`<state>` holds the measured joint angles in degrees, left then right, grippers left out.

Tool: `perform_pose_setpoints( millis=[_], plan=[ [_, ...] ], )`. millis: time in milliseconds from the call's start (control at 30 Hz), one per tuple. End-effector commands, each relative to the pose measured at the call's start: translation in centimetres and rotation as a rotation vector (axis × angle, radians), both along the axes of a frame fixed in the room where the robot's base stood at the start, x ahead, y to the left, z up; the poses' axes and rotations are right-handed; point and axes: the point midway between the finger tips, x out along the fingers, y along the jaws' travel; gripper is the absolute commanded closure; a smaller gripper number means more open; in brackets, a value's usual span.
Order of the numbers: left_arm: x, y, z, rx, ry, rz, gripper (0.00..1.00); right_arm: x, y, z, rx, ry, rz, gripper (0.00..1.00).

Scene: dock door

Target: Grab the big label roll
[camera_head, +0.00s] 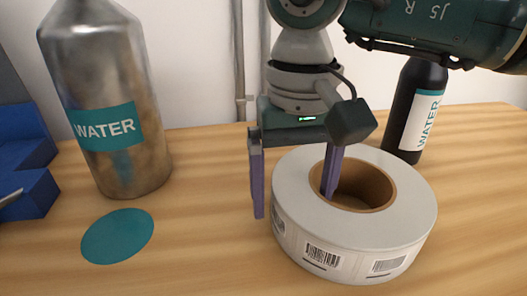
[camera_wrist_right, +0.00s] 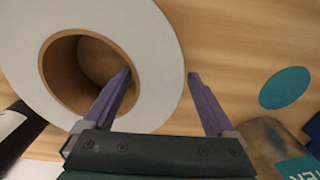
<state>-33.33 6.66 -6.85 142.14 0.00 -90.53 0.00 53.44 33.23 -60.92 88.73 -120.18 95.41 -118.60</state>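The big label roll (camera_head: 354,240) is a white roll with barcode labels on its side and a brown cardboard core. It lies flat on the wooden table. My right gripper (camera_head: 294,206) is open over its left side. One purple finger reaches into the core opening and the other hangs outside the left wall, so the ring wall is between them. In the right wrist view the roll (camera_wrist_right: 150,50) fills the upper left, with one finger over the core and the other beyond the rim. Contact cannot be told. My left gripper is not in view.
A metal WATER bottle (camera_head: 110,90) stands at the left, and a black WATER bottle (camera_head: 411,110) stands behind the roll at the right. A flat teal disc (camera_head: 118,236) lies on the table (camera_head: 200,245). A blue object (camera_head: 25,165) is at the left edge.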

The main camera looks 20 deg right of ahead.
Motion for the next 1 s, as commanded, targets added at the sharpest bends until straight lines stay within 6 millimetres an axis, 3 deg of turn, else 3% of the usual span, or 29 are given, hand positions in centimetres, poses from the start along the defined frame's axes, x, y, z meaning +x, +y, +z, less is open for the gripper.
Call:
perform_pose_setpoints(
  millis=[67,767,1000],
  plan=[
    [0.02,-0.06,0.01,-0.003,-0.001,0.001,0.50,0.00,0.00,0.02,0.000,0.000,0.000,0.19],
    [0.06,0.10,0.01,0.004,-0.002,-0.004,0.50,0.01,-0.01,0.05,0.000,0.000,0.000,0.98],
    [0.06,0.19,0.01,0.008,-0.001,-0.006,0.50,0.01,-0.01,0.06,0.000,0.000,0.000,1.00]
  ],
)
